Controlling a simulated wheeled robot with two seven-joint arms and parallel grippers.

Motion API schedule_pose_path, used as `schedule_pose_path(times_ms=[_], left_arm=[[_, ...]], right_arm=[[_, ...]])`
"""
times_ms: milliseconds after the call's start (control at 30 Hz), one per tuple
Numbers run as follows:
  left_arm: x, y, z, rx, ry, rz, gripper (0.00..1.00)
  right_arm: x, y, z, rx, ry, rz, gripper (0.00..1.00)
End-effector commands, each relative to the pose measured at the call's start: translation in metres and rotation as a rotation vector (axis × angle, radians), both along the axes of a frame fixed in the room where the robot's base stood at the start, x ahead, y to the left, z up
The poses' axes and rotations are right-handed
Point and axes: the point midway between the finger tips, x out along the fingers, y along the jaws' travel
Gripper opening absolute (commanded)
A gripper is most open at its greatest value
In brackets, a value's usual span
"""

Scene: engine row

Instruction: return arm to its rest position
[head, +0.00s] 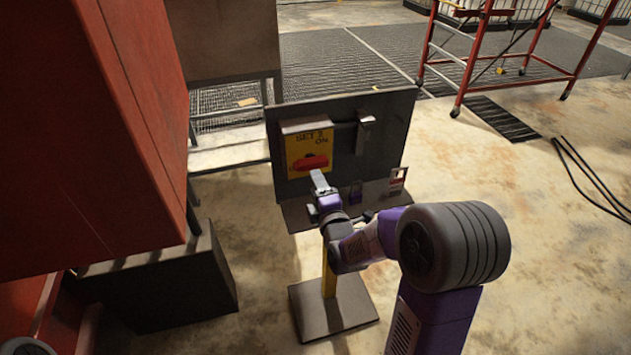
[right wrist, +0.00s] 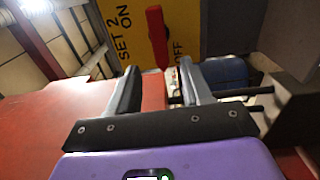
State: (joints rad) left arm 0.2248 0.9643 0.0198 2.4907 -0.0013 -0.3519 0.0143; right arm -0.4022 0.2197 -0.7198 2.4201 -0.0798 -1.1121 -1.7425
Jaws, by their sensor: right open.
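My right gripper (head: 318,181) is in front of the dark panel (head: 344,161), just below a red switch handle (head: 310,161) on a yellow plate (head: 296,148). In the right wrist view my right gripper (right wrist: 161,84) is open with nothing between its fingers. The red handle (right wrist: 157,36) is beyond the fingertips, apart from them, on the yellow plate (right wrist: 104,35) with the words SET 2, ON and OFF. My purple right arm reaches in from the bottom right of the head view. My left gripper is in neither view.
A large red cabinet (head: 90,140) fills the left side. The panel stands on a yellow post with a dark base plate (head: 333,307). A red frame (head: 480,55) and black cables (head: 590,178) are farther right.

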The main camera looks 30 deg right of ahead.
Motion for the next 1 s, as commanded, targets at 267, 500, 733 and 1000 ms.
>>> schedule_pose_path(times_ms=[267,500,733,1000], left_arm=[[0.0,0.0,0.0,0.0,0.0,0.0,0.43],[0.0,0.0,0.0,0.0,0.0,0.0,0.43],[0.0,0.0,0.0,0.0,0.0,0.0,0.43],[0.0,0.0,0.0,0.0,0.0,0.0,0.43]], right_arm=[[0.0,0.0,0.0,0.0,0.0,0.0,0.49],[0.002,0.004,-0.011,0.037,0.025,0.009,0.49],[-0.005,0.045,-0.132,0.464,0.305,0.012,0.49],[-0.094,0.12,-0.304,1.189,0.759,-0.322,0.49]])
